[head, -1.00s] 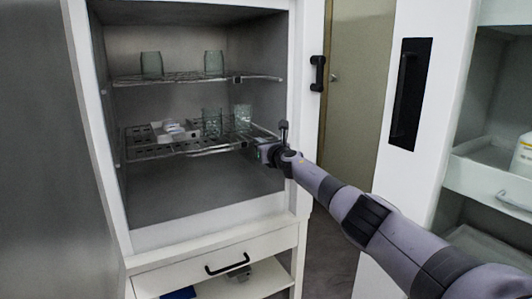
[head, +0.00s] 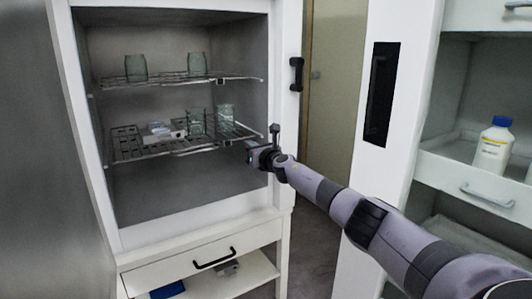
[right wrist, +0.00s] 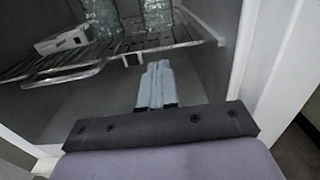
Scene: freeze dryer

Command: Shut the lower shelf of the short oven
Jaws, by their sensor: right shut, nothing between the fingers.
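The short oven (head: 285,120) stands open, with an upper wire shelf (head: 240,77) and a lower wire shelf (head: 150,152) inside. The lower shelf holds glass beakers (head: 225,117) and a small pale box (head: 163,130). It also shows in the right wrist view (right wrist: 75,70), its front edge slanting across the upper left. My right gripper (head: 252,152) is at the right end of the lower shelf's front edge. In the right wrist view its fingers (right wrist: 157,85) are shut together and empty, close to the shelf's front; contact cannot be told. My left gripper is not in view.
Two glass beakers (head: 136,68) stand on the upper shelf. Below the oven chamber is a drawer with a black handle (head: 215,258). The open door with a dark panel (head: 380,95) and a shelf unit with a white bottle (head: 493,145) stand to the right.

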